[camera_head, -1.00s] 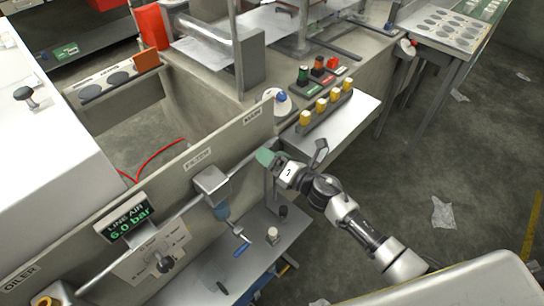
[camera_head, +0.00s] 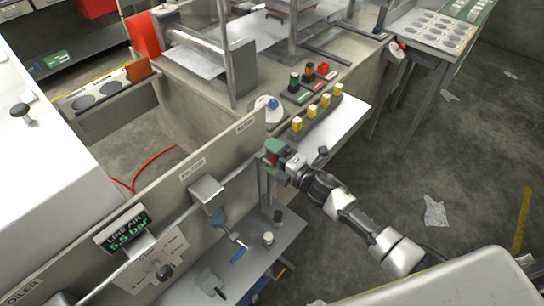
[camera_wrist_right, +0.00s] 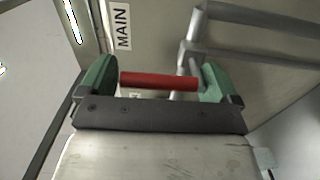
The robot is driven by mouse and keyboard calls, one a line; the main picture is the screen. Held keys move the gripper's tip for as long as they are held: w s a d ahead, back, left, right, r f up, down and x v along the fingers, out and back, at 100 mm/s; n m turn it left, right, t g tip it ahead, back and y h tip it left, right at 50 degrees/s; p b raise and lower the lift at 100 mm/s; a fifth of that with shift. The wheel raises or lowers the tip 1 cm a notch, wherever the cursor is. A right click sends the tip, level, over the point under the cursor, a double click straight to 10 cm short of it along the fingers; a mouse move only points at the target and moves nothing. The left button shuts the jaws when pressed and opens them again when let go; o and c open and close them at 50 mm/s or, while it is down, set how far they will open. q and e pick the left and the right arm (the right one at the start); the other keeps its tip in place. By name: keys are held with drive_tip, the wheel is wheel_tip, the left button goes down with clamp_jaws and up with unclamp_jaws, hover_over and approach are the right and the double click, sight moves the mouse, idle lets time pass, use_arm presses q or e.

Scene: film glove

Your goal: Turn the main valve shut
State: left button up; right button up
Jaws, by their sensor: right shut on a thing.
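My right gripper (camera_head: 274,151) is at the far end of the air line, below the MAIN label (camera_head: 245,124). In the right wrist view, its green fingers (camera_wrist_right: 158,76) are shut on the red handle (camera_wrist_right: 158,81) of the main valve, one at each end of the bar. The handle lies crosswise in that view, beside the grey pipe (camera_wrist_right: 190,55). The valve body is mostly hidden by the gripper. The line air display (camera_head: 122,232) reads 5.5 bar. My left gripper is not in view.
The filter unit (camera_head: 207,191) with a blue-handled part hangs on the panel left of my right gripper. A lower shelf (camera_head: 255,247) holds small parts. Floor at right is mostly open.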

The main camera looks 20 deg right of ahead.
idle(0.5)
drive_tip(key=o, duration=0.9)
drive_tip(key=shift+o, duration=0.2)
drive_tip(key=b+v, duration=0.2)
drive_tip(key=v, duration=0.9)
drive_tip(key=shift+w, duration=0.1)
